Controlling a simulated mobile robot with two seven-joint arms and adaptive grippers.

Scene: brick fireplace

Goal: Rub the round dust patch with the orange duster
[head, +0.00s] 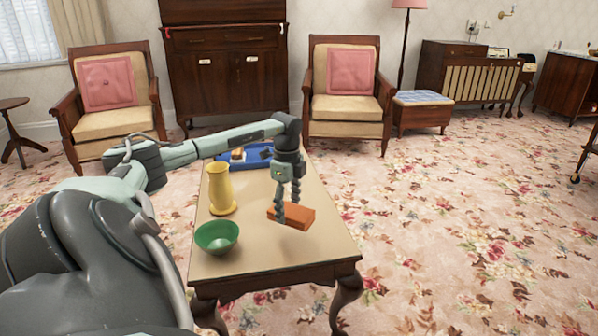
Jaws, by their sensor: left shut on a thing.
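The orange duster (301,217) is a flat, brick-shaped block over the right half of the low wooden table (262,256). My left gripper (287,205) points down from above and is shut on the duster, near its left end. I cannot tell whether the duster touches the tabletop or hangs just above it. I cannot make out the round dust patch; it may be hidden or too faint. My right gripper is not in view.
A yellow vase (219,187) stands left of the duster, and a green bowl (216,236) stands at the front left. A blue tray (236,163) with small items lies at the back. The tabletop in front of the duster is bare. Armchairs stand beyond.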

